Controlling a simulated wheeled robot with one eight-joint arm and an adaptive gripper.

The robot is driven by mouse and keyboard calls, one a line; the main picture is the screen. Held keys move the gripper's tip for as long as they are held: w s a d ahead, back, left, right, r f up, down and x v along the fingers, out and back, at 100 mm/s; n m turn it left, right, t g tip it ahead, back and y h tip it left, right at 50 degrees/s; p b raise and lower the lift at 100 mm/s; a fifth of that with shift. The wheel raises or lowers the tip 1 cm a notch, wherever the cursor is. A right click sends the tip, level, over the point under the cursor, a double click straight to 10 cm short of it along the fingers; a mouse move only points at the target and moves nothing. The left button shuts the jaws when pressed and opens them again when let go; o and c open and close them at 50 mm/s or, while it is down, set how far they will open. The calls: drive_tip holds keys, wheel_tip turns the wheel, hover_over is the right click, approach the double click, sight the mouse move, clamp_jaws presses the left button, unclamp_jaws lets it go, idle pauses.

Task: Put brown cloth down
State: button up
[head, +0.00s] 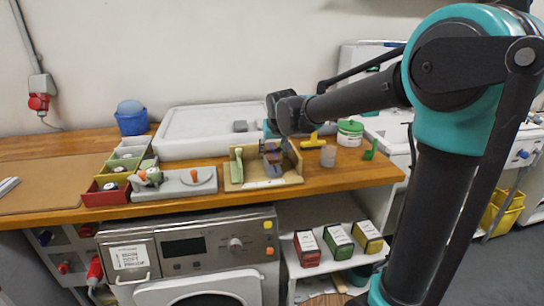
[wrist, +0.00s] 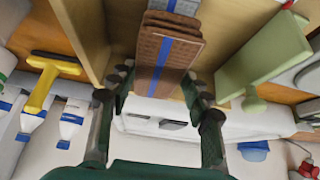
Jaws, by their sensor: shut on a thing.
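The brown cloth (wrist: 172,48), with a blue stripe, is between the fingers of my gripper (wrist: 160,82) in the wrist view. My gripper is shut on it. A greyer piece with a blue stripe (wrist: 184,6) shows just beyond the cloth; whether they touch is unclear. The cloth is inside or just over a light wooden holder (wrist: 82,22), close to its side wall. In the head view my gripper (head: 275,148) is low over that holder (head: 262,184) on the bench; the cloth is hard to make out there.
A white case (head: 205,115) lies behind. A clear cup (head: 328,156) and green-lidded tub (head: 350,133) stand to the right.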

sight(273, 152)
drive_tip(key=shift+f, duration=1.45)
drive_tip(key=shift+f, duration=0.1)
drive_tip(key=o, duration=1.1)
drive_tip(key=shift+o, duration=0.2)
drive_tip(key=v, duration=1.2)
drive_tip(key=s+d+f+m+g+h, duration=0.1)
drive_tip(key=s+d+f, duration=0.3)
drive_tip(key=d+f, duration=0.35)
drive_tip(key=s+d+f+m, duration=0.1)
drive_tip(key=s+d+f, duration=0.3)
drive_tip(key=d+f, duration=0.3)
drive_tip(key=s+d+f+m+g+h, duration=0.1)
drive_tip(key=s+d+f, duration=0.8)
drive_tip(key=s, duration=0.4)
drive_tip(key=shift+d+f, duration=0.2)
drive_tip(key=shift+f, duration=0.15)
